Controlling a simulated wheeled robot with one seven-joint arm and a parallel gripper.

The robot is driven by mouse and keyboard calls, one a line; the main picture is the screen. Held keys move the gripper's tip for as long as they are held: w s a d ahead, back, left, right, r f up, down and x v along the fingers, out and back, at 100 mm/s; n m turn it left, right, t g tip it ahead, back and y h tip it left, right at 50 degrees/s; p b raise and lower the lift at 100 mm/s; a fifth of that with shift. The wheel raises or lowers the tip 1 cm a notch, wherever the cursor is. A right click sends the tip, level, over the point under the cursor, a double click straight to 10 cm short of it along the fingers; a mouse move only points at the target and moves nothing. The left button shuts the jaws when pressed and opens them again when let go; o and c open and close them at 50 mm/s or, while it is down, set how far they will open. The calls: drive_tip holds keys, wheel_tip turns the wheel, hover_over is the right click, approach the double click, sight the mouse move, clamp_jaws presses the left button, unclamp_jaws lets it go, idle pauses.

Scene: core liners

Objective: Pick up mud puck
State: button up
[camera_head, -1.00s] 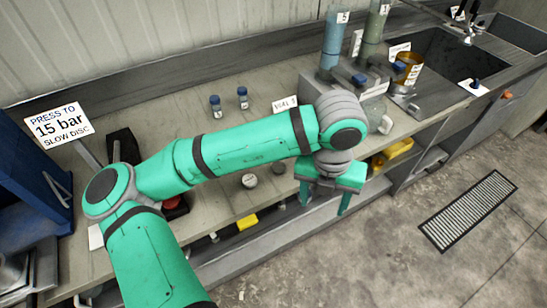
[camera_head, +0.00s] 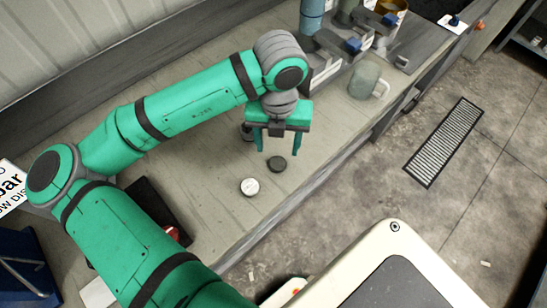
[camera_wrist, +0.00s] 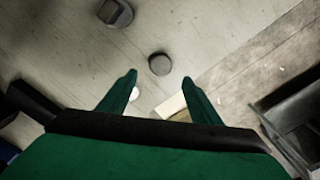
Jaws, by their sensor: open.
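A small dark round puck (camera_head: 277,164), which looks like the mud puck, lies flat on the bench near its front edge. In the wrist view it is a dark disc (camera_wrist: 160,64) just beyond the fingertips, roughly centred between them. My gripper (camera_head: 278,151) is open and empty, fingers pointing down, above the puck; I cannot tell the exact height. A white-topped disc (camera_head: 250,187) lies a little left of and nearer than the puck. A whitish disc also shows beside the left finger in the wrist view (camera_wrist: 134,94).
A grey mug (camera_head: 366,80) stands on the bench to the right. Vials, partly hidden by my arm, stand behind my gripper. A black tray (camera_head: 158,207) lies at the left. The bench's front edge is close to the puck, with floor and a drain grate (camera_head: 443,142) beyond.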

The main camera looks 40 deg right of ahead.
sight(278, 163)
drive_tip(key=shift+d+f, duration=0.15)
drive_tip(key=shift+f, duration=3.9)
drive_tip(key=c, duration=1.1)
